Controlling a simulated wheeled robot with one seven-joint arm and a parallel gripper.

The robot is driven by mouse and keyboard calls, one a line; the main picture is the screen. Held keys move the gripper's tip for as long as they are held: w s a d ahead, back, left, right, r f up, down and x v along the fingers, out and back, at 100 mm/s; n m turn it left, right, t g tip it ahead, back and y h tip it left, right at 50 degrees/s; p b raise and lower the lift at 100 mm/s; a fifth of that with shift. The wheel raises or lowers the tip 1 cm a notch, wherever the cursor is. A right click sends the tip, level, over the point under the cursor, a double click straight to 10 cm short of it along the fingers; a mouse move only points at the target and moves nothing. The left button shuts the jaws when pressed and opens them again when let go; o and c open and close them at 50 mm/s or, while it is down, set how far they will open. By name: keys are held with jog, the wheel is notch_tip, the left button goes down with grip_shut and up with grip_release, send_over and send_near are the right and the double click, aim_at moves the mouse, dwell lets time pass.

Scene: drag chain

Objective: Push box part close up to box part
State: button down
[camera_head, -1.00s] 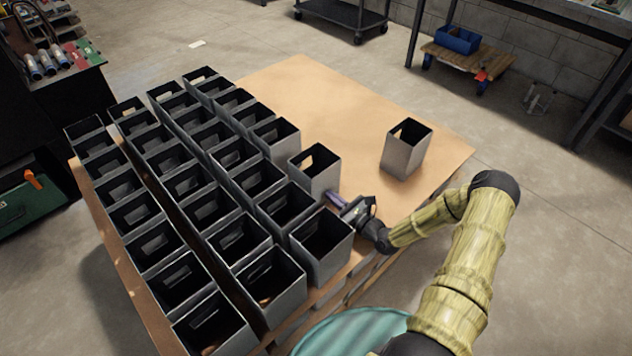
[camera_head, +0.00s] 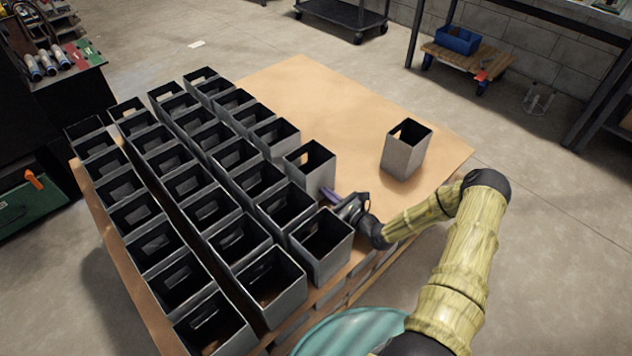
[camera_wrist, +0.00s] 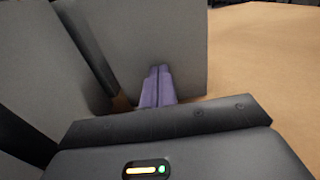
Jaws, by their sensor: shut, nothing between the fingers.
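A grey open-topped box part (camera_head: 318,181) stands upright at the right side of the packed rows, just beyond the near-right box part (camera_head: 330,262). My gripper (camera_head: 328,196) is shut and empty, low at the near side of that box part. In the wrist view the purple fingertips (camera_wrist: 157,86) lie together against or very close to the grey box wall (camera_wrist: 185,45); contact is hard to tell. A neighbouring box part (camera_wrist: 45,70) stands close on the left there, with a narrow dark gap between the two.
Several rows of grey boxes (camera_head: 208,212) fill the left of the tan tabletop (camera_head: 330,110). A lone box (camera_head: 403,155) stands apart at the right. The tabletop between it and the rows, and toward the back, is clear.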

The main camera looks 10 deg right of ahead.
aim_at(316, 184)
jog(key=shift+x, duration=3.8)
jog(key=shift+s+p, duration=0.1)
jog(key=shift+p, duration=0.25)
jog(key=shift+p+v, duration=0.75)
jog(key=shift+v, duration=0.25)
jog(key=shift+p+v, duration=1.3)
jog(key=shift+v, duration=1.15)
